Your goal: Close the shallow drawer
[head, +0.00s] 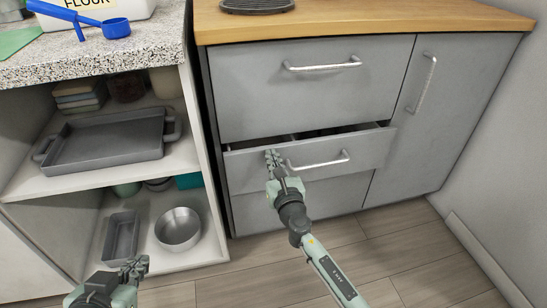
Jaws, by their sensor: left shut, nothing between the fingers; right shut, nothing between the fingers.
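The shallow drawer (364,151) is the middle one in the grey cabinet. It stands partly open, with a dark gap along its top edge and its bar handle (318,162) on the front. My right gripper (271,156) is shut and empty, at the left part of the drawer front, just left of the handle. I cannot tell whether it touches the front. My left gripper (136,265) is shut and empty, low at the bottom left, in front of the open shelves and away from the drawer. The inside of the drawer is mostly hidden.
The top drawer (300,95) and the tall door (425,120) look shut. Open shelves at left hold a grey tray (105,140) and a metal bowl (178,229). A blue scoop (116,28) lies on the speckled counter. The wooden floor (390,240) before the cabinet is clear.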

